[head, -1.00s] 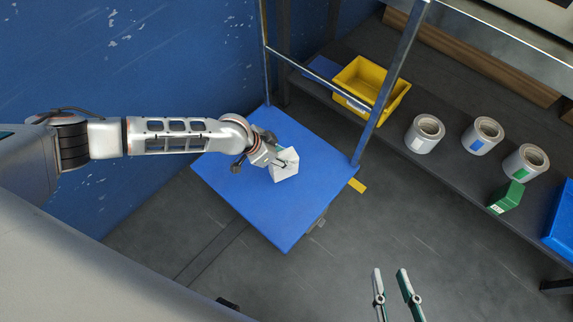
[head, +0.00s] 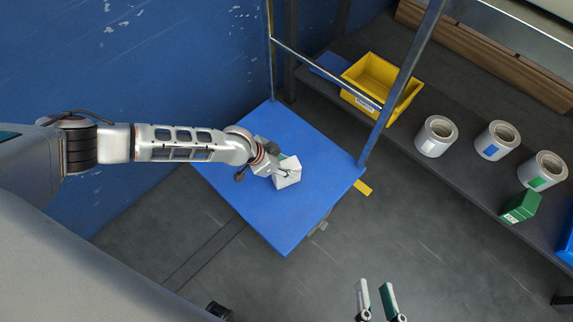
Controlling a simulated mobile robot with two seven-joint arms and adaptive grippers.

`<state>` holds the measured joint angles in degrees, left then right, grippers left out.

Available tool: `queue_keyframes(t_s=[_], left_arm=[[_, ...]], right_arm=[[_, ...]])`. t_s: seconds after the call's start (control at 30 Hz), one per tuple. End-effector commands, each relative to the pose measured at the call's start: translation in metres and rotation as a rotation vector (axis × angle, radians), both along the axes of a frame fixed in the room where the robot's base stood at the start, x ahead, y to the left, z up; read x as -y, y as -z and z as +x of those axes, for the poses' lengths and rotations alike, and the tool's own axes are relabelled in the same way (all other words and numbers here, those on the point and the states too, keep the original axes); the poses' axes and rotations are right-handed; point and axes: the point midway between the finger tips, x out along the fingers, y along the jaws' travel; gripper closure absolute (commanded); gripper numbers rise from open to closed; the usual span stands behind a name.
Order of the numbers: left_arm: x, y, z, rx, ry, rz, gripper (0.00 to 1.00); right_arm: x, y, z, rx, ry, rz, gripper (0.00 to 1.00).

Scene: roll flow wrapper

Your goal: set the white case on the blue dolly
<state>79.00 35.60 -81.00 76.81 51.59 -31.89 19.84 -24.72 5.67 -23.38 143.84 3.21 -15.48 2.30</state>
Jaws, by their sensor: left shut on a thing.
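The white case (head: 288,173) is a small white box above or on the middle of the blue dolly (head: 283,232). From this angle I cannot tell whether it touches the deck. My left gripper (head: 278,168) is shut on the case, reaching in from the left and hiding its left side. The dolly has a flat blue deck and a metal push handle at its far right side. My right gripper (head: 375,299) is at the bottom of the view, its two fingers apart, open and empty, well away from the case.
A dark shelf on the right holds a yellow bin (head: 382,85), several white rolls (head: 436,136), a green box (head: 520,206) and a blue bin at the right edge. A blue wall (head: 150,60) stands behind the dolly. Grey floor (head: 400,235) is clear in front.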

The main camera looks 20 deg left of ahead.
Motion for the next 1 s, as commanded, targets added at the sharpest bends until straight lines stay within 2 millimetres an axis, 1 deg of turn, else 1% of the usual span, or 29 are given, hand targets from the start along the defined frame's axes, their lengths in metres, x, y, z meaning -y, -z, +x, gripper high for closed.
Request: queue_keyframes(t_s=[0.03, 0.07, 0.1, 0.43, 0.57, 0.63, 0.67, 0.73, 0.87, 1.0], left_arm=[[0.001, 0.003, -0.001, -0.002, 0.000, -0.001, 1.00], [0.000, 0.003, -0.001, -0.003, 0.001, 0.000, 0.58], [0.000, 0.002, -0.001, -0.001, 0.001, 0.000, 0.49], [0.000, 0.001, -0.001, -0.001, 0.001, 0.000, 0.49], [-0.002, -0.009, -0.001, 0.002, 0.000, 0.001, 0.49], [-0.006, -0.020, -0.002, 0.007, -0.001, 0.001, 0.49], [-0.008, -0.026, -0.003, 0.009, -0.001, 0.001, 0.49], [-0.013, -0.040, -0.007, 0.014, -0.001, 0.002, 0.49], [-0.023, -0.065, -0.018, 0.015, 0.000, 0.001, 0.49], [-0.032, -0.086, -0.030, 0.013, -0.001, 0.000, 0.49]], right_arm=[[0.000, 0.001, -0.001, -0.004, 0.001, 0.004, 0.74], [0.000, 0.000, 0.000, -0.002, 0.001, 0.005, 0.74], [-0.001, 0.000, 0.000, -0.002, 0.001, 0.005, 0.74], [-0.001, 0.000, 0.000, 0.000, 0.000, 0.005, 0.74], [0.000, -0.006, 0.003, 0.015, -0.005, -0.010, 0.74], [0.003, -0.012, 0.006, 0.032, -0.013, -0.043, 0.74], [0.007, -0.013, 0.008, 0.039, -0.021, -0.072, 0.74], [0.022, -0.013, 0.011, 0.054, -0.044, -0.166, 0.74], [0.034, -0.013, 0.012, 0.064, -0.063, -0.249, 0.74], [0.041, -0.006, 0.008, 0.048, -0.073, -0.293, 0.74]])
